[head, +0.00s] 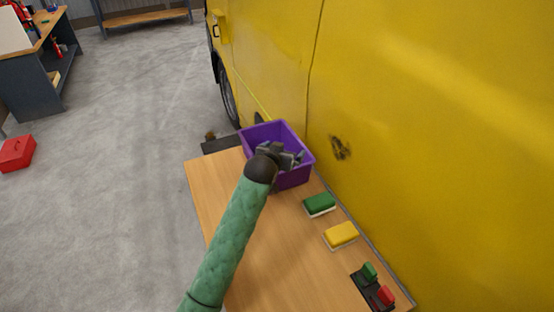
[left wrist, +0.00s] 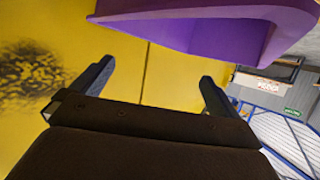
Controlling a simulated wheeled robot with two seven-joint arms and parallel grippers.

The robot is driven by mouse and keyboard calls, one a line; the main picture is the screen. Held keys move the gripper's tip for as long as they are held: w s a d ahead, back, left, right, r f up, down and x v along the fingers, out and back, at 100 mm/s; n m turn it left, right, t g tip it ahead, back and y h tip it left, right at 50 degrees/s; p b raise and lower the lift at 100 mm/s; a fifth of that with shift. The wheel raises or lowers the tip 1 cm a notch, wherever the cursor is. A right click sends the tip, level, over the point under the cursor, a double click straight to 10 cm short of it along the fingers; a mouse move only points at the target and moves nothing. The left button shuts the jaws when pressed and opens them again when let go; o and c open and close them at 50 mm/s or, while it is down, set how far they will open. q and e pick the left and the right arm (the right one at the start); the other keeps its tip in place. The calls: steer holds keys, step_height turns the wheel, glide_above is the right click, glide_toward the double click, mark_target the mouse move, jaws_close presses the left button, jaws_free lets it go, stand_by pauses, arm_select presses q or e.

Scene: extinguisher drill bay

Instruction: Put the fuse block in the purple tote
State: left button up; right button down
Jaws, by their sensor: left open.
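The purple tote (head: 293,180) stands at the far end of the wooden table, against the yellow vehicle. In the left wrist view its purple wall (left wrist: 190,22) fills the top. My left gripper (head: 288,158) is over the tote in the head view, hiding part of its inside. In the left wrist view the gripper's two fingers (left wrist: 156,74) are wide apart with nothing between them. I cannot pick out the fuse block for certain; the tote's floor is mostly hidden. A black piece with green and red parts (head: 373,288) lies at the table's near right. My right gripper is not in view.
A green block (head: 319,205) and a yellow block (head: 341,235) lie along the right side of the wooden table (head: 215,190). The yellow vehicle (head: 440,130) closes off the right. A red box (head: 17,153) sits on the floor at left; open floor lies between.

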arm_select(q)
steer(key=b+v, duration=0.1)
steer(key=v, duration=0.5)
steer(key=shift+s, duration=0.25)
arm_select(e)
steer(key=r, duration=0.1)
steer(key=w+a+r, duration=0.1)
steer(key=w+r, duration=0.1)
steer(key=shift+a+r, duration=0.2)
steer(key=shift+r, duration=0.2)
arm_select(q)
steer(key=shift+a+r, duration=0.1)
steer(key=shift+a, duration=0.05)
